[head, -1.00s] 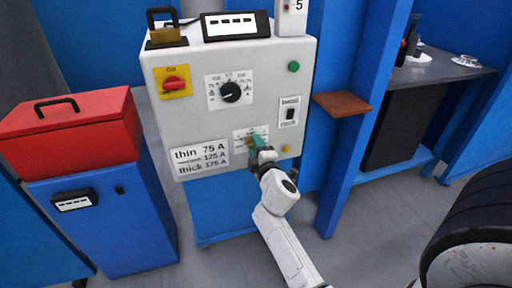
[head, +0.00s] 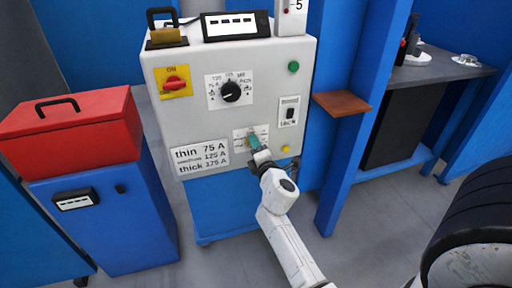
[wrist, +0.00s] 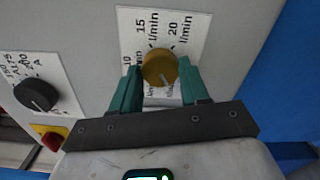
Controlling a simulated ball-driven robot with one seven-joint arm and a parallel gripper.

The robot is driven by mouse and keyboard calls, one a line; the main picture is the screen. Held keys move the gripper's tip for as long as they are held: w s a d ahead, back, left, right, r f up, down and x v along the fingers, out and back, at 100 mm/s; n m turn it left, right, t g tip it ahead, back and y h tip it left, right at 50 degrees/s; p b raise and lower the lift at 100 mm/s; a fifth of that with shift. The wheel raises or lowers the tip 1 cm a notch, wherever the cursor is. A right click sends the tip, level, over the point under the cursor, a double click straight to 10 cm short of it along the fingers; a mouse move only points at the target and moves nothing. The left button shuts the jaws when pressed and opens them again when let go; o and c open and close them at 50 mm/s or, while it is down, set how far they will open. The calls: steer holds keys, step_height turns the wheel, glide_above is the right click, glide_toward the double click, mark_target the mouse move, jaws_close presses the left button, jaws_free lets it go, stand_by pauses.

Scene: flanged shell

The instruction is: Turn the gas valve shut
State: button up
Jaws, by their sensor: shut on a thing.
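The gas valve is a round brass-yellow knob (wrist: 160,67) on a white scale plate marked 10, 15 and 20 l/min, low on the front of the grey-white machine panel (head: 215,125). My gripper (wrist: 161,78) has its two teal fingers on either side of the knob, shut on it. In the head view my gripper (head: 255,142) is at the scale plate and hides most of the knob. A dark line shows on the knob's face in the wrist view, but I cannot tell the exact setting.
A black dial (head: 231,92), red-on-yellow switch (head: 175,84), green button (head: 293,67) and black rocker switch (head: 290,114) are on the same panel. A brown shelf (head: 341,104) juts out at right. A red box (head: 75,130) stands at left. Grey floor is open in front.

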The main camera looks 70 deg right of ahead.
steer(key=shift+a+f, duration=0.1)
steer(key=o, duration=1.1)
steer(key=shift+c, duration=0.2)
steer(key=b+v, duration=0.2)
steer(key=v, duration=0.8)
steer(key=shift+s+a, duration=0.25)
steer(key=shift+s, duration=0.05)
